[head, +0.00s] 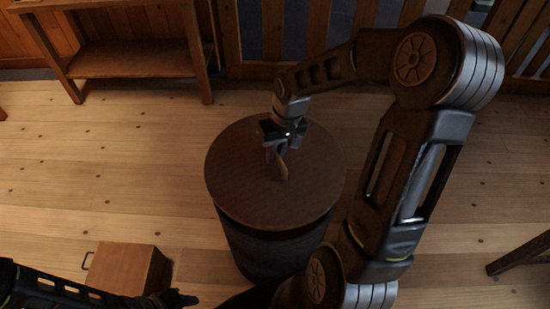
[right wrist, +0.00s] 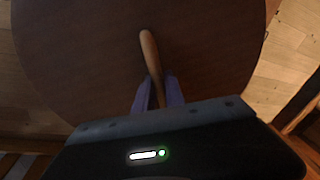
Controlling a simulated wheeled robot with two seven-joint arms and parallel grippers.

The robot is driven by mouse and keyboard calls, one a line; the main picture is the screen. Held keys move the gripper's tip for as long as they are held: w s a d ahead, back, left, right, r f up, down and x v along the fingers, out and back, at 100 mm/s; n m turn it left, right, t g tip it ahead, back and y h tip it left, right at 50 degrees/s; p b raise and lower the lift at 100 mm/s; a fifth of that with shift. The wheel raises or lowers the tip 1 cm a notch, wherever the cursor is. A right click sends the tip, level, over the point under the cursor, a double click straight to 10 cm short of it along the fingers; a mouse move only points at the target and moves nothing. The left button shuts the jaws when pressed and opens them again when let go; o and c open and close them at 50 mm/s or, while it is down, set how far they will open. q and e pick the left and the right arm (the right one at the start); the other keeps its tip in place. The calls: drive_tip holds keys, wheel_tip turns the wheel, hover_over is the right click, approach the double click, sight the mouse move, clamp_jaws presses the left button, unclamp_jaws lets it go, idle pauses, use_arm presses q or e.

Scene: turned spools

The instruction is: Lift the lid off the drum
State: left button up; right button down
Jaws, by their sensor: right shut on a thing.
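The drum (head: 268,250) is a dark round body standing on the floor in the head view. Its brown round lid (head: 240,185) covers the top, and I see no clear gap between them. A wooden handle (head: 282,170) stands up from the middle of the lid. My right gripper (head: 275,152) is above the lid and shut on the handle. In the right wrist view the handle (right wrist: 150,50) runs between the two purplish fingers, with the lid (right wrist: 80,50) filling the background. My left gripper (head: 180,299) is low at the bottom left, away from the drum; its jaw opening is unclear.
A wooden box (head: 125,268) with a small dark handle is on the floor near my left arm. A wooden table (head: 130,62) stands at the back left, and slatted wood lines the back. Another piece of wooden furniture (head: 520,255) shows at right.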

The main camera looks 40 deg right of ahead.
drive_tip(key=shift+r, duration=0.3)
idle(0.5)
drive_tip(key=shift+r+p, duration=1.2)
drive_tip(key=shift+r, duration=0.1)
drive_tip(key=shift+n, duration=0.6)
drive_tip(key=w+a, duration=0.2)
drive_tip(key=a, duration=0.1)
drive_tip(key=w+a+r, duration=0.1)
drive_tip(key=w+a, duration=0.1)
drive_tip(key=a, duration=0.2)
drive_tip(key=w+a+r, duration=0.1)
drive_tip(key=w+a, duration=0.2)
drive_tip(key=shift+a+r, duration=0.15)
drive_tip(key=shift+a, duration=0.05)
drive_tip(key=w+a+r, duration=0.1)
drive_tip(key=a, duration=0.6)
drive_tip(key=w+a+r+n, duration=0.1)
drive_tip(key=w+a+r, duration=0.1)
drive_tip(key=a, duration=0.5)
drive_tip(key=shift+a, duration=0.4)
drive_tip(key=shift+w+a, duration=0.1)
drive_tip(key=shift+w, duration=0.05)
